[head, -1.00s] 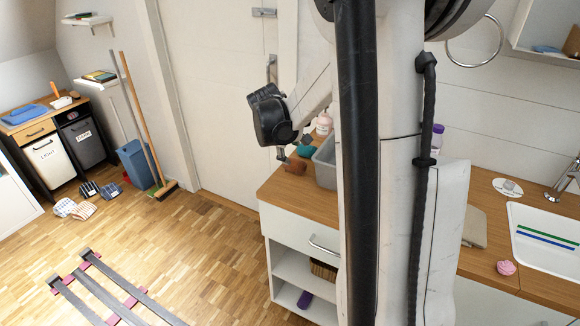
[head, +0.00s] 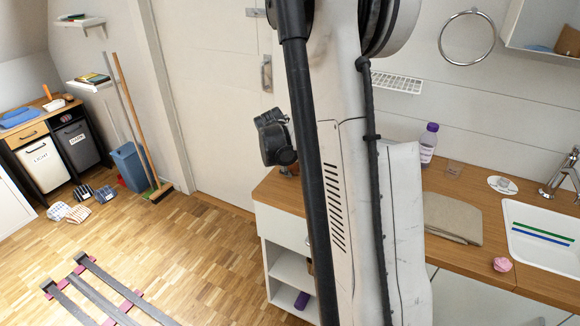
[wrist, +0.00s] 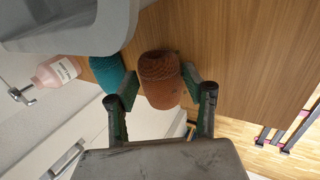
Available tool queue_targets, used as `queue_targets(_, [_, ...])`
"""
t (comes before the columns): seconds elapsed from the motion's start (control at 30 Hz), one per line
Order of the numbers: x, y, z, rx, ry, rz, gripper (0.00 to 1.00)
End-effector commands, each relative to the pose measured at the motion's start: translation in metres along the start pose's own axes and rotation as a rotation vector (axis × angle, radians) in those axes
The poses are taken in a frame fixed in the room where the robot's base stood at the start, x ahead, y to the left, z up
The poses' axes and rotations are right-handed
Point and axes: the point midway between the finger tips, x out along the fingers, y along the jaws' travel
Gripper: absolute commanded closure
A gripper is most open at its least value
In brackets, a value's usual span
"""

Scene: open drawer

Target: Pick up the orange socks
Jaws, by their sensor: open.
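The orange socks (wrist: 160,78), a rolled rust-orange knit bundle, stand on the wooden counter in the wrist view. My gripper (wrist: 159,88) is open, with one green-and-black finger on each side of the socks. I cannot tell whether either finger touches them. A teal rolled bundle (wrist: 107,70) sits just left of the left finger. In the head view my wrist (head: 276,140) is over the counter's left end, and my arm hides most of the area around the socks.
The wooden counter (wrist: 235,55) is bare to the right of the socks. A white sink (head: 540,245) lies farther right in the head view.

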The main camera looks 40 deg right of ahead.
Motion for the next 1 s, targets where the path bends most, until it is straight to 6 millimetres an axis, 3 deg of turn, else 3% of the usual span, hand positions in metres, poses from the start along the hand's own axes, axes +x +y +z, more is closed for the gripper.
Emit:
queue_targets(0.13, [0.000, 0.000, 0.000, 0.000, 0.000, 0.000, 0.56])
queue_targets(0.4, [-0.001, 0.000, 0.000, 0.000, 0.000, 0.000, 0.90])
queue_targets(0.77, [-0.005, 0.003, 0.000, 0.000, 0.000, 0.000, 0.90])
queue_targets(1.0, [-0.034, 0.018, 0.000, 0.000, 0.000, 0.000, 0.90])
